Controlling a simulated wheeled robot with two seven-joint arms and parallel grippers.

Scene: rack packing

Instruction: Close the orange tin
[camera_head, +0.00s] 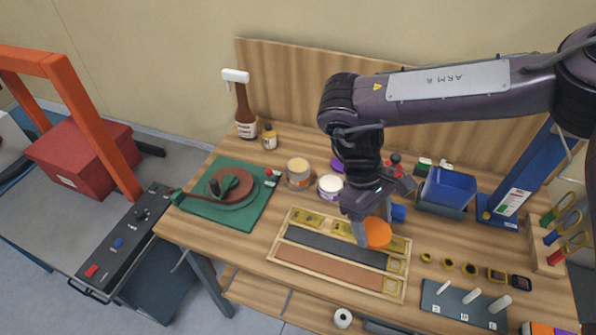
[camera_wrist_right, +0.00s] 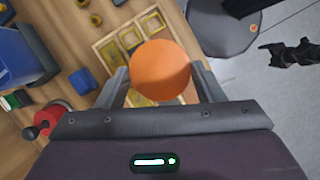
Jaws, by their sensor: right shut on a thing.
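The right gripper (camera_head: 374,226) is shut on a round orange lid (camera_head: 378,235), held above the right part of the wooden tray. In the right wrist view the orange lid (camera_wrist_right: 161,69) sits between the two fingers. A tin with a grey and orange-brown side (camera_head: 298,175), seemingly the orange tin, stands upright on the table, left of the gripper and apart from it. Its top looks pale, with no orange lid on it. The left gripper is not in view.
A white tin with a purple band (camera_head: 330,187) stands right beside the orange tin. A green mat (camera_head: 185,203) with a round brown object lies left. The wooden tray (camera_head: 285,262) lies in front. A blue bin (camera_head: 449,188) is at the right, a brown bottle (camera_head: 243,108) behind.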

